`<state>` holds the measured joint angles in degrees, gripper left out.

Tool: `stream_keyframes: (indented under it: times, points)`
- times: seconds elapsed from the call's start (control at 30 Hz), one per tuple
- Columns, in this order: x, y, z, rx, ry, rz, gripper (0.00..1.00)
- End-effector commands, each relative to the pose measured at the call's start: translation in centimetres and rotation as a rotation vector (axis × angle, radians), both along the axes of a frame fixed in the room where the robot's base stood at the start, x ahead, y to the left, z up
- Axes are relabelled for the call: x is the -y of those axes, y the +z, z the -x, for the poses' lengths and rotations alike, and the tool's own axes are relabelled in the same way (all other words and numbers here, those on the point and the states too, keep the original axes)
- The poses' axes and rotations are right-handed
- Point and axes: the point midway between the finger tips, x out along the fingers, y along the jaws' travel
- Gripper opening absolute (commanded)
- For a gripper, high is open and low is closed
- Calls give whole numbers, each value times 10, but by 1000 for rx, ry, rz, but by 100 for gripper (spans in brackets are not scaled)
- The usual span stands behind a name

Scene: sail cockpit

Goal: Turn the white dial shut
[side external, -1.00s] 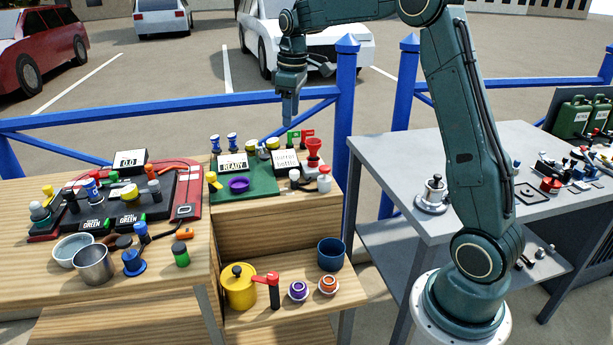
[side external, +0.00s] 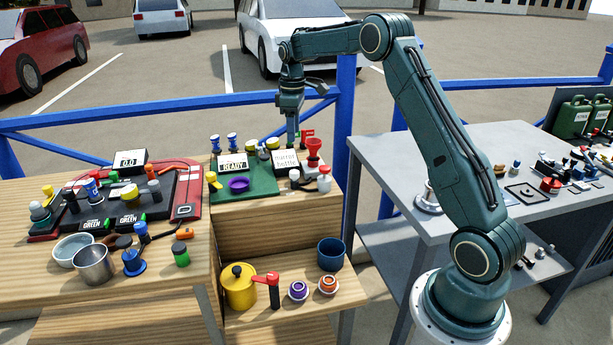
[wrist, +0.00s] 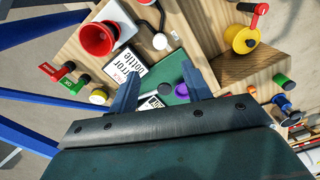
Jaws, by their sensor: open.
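A small white round-topped fitting (side external: 294,174) stands near the front right of the upper bench in the side view. It may be the white dial; a white round top also shows in the wrist view (wrist: 160,41), right of the red funnel. Its setting is too small to read. My gripper (side external: 293,136) points down above the back right of that bench, behind the fitting and apart from it. In the wrist view my gripper (wrist: 162,90) has its two blue fingers spread, with nothing held between them.
The red funnel (side external: 314,148) and a white bottle (side external: 324,180) stand close to the fitting. A blue rail (side external: 345,130) stands behind.

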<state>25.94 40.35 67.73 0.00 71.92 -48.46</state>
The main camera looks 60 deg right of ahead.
Motion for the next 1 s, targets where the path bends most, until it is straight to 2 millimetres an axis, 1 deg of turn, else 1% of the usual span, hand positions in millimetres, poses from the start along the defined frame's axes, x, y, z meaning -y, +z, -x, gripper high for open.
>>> stream_keyframes:
  times: [0.27, 0.7, 0.8, 1.0]
  points:
    - [0, -33, 0, -3, 0, -2, 49]
    - [0, -99, 1, -3, 0, -1, 49]
    - [0, -111, 0, -3, 0, -1, 49]
    - [0, -126, 0, -1, 0, -1, 49]
